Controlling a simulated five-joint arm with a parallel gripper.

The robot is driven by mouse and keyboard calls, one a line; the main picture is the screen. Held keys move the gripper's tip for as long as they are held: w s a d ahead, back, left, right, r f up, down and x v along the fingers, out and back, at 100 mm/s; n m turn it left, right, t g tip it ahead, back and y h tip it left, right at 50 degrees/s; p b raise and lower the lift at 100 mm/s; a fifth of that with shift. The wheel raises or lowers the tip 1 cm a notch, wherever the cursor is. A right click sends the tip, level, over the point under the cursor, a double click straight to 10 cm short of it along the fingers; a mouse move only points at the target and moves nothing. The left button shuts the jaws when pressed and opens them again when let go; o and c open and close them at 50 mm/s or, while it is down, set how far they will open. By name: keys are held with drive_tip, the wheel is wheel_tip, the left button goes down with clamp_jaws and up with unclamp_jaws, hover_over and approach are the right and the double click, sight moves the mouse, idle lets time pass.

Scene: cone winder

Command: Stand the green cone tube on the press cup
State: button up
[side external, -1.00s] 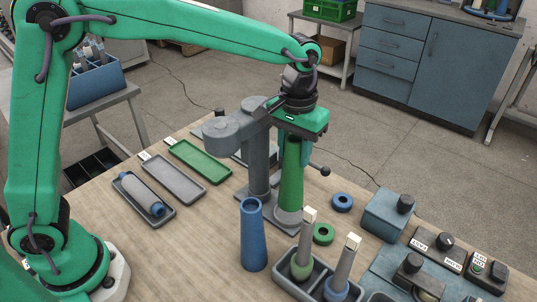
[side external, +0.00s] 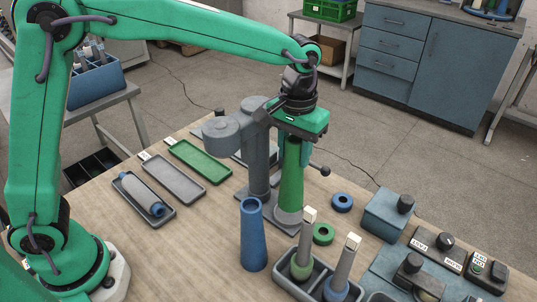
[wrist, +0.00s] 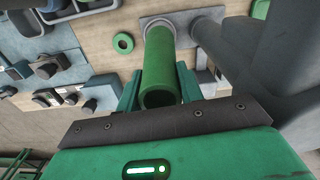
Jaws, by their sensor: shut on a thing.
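The green cone tube (side external: 291,176) stands upright with its lower end at the grey press cup (side external: 288,216), beside the grey press column. Whether it is fully seated cannot be told. My gripper (side external: 293,146) is shut on the tube's upper part from above. In the wrist view the tube (wrist: 160,75) shows its open upper end between the two green fingers of my gripper (wrist: 160,90), and its far end meets the grey plate (wrist: 150,24).
A blue cone tube (side external: 252,236) stands left of the cup. A dark tray (side external: 311,280) holds tools in front. Green (side external: 323,234) and blue (side external: 342,202) rings lie to the right. The press head (side external: 228,126) is close left of my gripper. Flat trays lie at left.

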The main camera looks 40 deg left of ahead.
sight(295, 139)
drive_tip(key=shift+f, duration=1.9)
idle(1.0)
drive_tip(key=o, duration=1)
drive_tip(key=shift+r, duration=0.1)
wheel_tip(295, 139, up, 7)
drive_tip(key=shift+f, duration=0.1)
drive_tip(key=shift+r, duration=0.45)
